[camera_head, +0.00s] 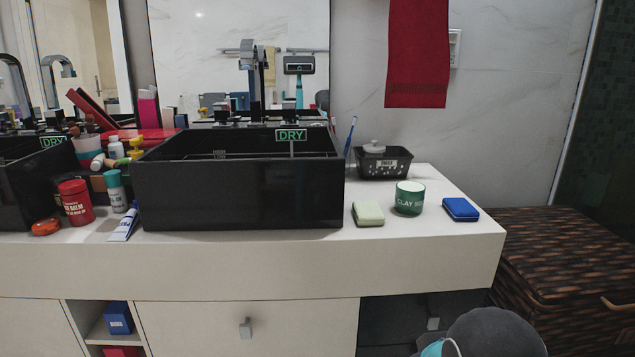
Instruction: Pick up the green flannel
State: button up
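A small pale green folded block (368,213), which looks like the green flannel, lies flat on the white counter (420,230). It sits near the front edge, just right of the black vessel sink (240,190). A green and white jar marked CLAY (409,199) stands close to its right, with a narrow gap. My gripper is not directly in view. A rounded dark grey part with a teal band, apparently of my arm, shows at the bottom right, below the counter.
A blue folded block (460,209) lies right of the jar. A black basket (383,163) stands behind, beside a blue toothbrush (350,135). Bottles and a red jar (76,203) crowd the left. A red towel (418,55) hangs on the wall. A dark woven chest (565,265) stands right.

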aim_at(366, 213)
jog(key=z, duration=0.05)
jog(key=k, duration=0.5)
jog(key=z, duration=1.2)
jog(key=i, duration=1.05)
jog(key=u, duration=1.85)
